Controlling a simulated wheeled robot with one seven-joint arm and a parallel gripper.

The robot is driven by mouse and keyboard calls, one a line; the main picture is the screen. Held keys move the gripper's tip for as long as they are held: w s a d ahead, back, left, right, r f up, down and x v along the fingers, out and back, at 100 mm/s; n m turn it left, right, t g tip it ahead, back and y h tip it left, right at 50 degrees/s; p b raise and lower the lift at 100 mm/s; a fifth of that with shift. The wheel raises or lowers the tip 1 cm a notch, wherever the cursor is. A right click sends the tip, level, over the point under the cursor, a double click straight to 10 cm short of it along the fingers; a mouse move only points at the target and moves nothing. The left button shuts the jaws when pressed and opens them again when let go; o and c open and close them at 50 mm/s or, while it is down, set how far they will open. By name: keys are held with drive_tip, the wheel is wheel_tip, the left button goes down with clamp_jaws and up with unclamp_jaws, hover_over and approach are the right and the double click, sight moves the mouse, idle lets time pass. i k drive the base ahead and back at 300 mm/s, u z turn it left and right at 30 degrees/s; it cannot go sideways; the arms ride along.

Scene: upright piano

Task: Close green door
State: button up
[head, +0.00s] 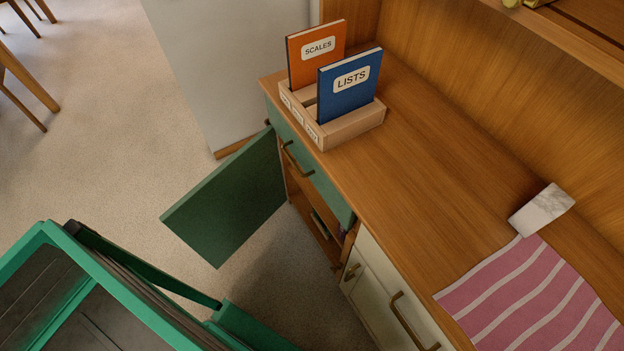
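The green door (228,198) stands wide open in the head view. It is attached at the left end of the wooden cabinet and swings out to the left over the carpet. Its flat green panel faces up toward the camera, and no handle shows on the visible side. The cabinet opening (312,215) to its right is uncovered and shows wooden shelving inside. My gripper is not in view, so its state and its distance from the door do not show.
A green drawer front with a brass handle (297,160) sits above the opening. Cream fronts (390,292) with brass handles are to the right. A wooden organizer (350,126) holds orange and blue books on top. Bare carpet (120,130) lies left of the door.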

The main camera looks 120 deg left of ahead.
sight(220, 214)
drive_tip(key=u, duration=0.85)
drive_tip(key=k, duration=2.4)
drive_tip(key=u, duration=1.7)
drive_tip(key=i, duration=1)
